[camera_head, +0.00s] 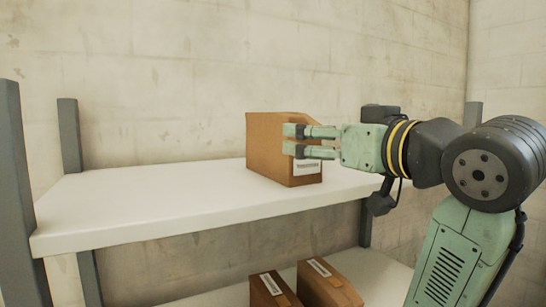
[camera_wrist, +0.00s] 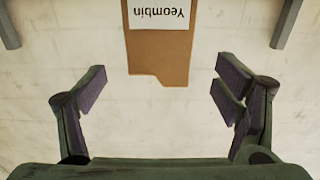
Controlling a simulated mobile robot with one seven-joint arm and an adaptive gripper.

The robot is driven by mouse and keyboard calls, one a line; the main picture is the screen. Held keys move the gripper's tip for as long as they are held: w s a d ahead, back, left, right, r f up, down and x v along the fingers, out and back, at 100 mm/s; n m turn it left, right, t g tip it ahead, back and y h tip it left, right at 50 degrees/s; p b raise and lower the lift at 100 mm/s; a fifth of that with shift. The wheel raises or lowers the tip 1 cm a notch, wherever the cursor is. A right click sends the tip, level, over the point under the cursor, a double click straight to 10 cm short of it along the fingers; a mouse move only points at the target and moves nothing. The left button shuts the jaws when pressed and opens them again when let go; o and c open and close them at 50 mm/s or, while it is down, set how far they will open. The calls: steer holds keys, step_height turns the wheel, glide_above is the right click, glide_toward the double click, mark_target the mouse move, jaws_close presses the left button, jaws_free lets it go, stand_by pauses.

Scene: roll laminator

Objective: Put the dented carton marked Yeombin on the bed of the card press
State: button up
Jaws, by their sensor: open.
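The brown carton (camera_head: 262,150) stands on the white upper shelf in the head view, with a white label low on its near face. In the wrist view the carton (camera_wrist: 158,58) shows at the top middle, and its label reads "Yeombin" upside down. My gripper (camera_head: 290,140) is in front of the carton's right part in the head view and hides some of it. In the wrist view my gripper (camera_wrist: 162,85) has its fingers wide apart with nothing between the tips. I cannot tell whether a finger touches the carton. The card press is not in view.
The white upper shelf (camera_head: 120,205) is bare to the left of the carton. Two more labelled brown cartons, one on the left (camera_head: 268,291) and one on the right (camera_head: 328,285), stand on the lower shelf. Grey rack posts (camera_head: 70,135) rise at the sides, before a pale block wall.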

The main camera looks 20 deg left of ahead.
mark_target(289, 166)
steer(key=p+x, duration=0.1)
steer(key=x, duration=0.2)
steer(key=shift+w+a+r, duration=0.15)
steer(key=shift+w+a, duration=0.1)
steer(key=shift+a, duration=0.05)
steer(key=p+x, duration=0.3)
steer(key=x, duration=0.3)
steer(key=shift+w+a, duration=0.1)
steer(key=shift+w, duration=0.05)
steer(key=c, duration=1.4)
